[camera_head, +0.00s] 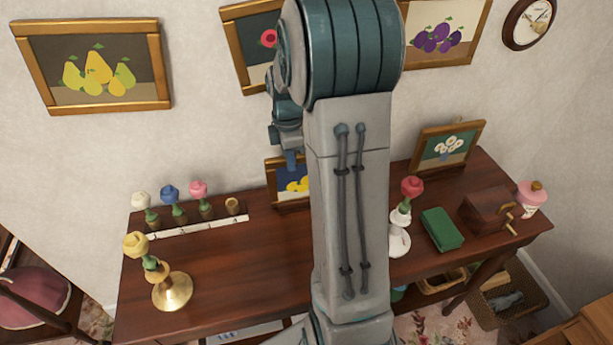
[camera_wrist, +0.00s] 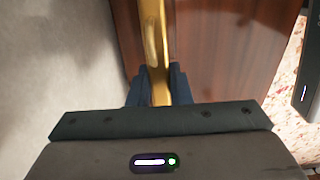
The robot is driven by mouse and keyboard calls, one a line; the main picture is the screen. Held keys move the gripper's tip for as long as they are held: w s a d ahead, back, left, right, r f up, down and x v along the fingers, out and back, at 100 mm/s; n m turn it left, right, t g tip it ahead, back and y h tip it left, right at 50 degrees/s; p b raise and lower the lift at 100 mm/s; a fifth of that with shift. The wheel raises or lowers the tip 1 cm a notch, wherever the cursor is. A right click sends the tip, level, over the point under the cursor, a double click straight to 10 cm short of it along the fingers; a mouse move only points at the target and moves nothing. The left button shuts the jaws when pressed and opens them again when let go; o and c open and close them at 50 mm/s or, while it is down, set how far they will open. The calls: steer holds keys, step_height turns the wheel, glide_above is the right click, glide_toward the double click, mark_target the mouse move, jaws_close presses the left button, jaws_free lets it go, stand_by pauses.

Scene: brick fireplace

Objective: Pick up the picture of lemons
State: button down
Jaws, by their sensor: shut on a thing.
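The picture of lemons (camera_head: 292,186) has a gold frame and yellow fruit on a dark blue ground. It is at the back of the dark wooden table, near the wall, and my arm hides its right part. In the wrist view its gold frame (camera_wrist: 155,45) shows edge-on, running down between my gripper's fingers. My gripper (camera_wrist: 159,88) is shut on the frame's top edge. I cannot tell whether the picture touches the table.
Other pictures hang on the wall.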

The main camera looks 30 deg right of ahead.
steer(key=shift+r, duration=0.15)
step_height(320, 180, up, 10)
steer(key=shift+f+b, duration=0.1)
steer(key=shift+b, duration=0.2)
stand_by(1.2)
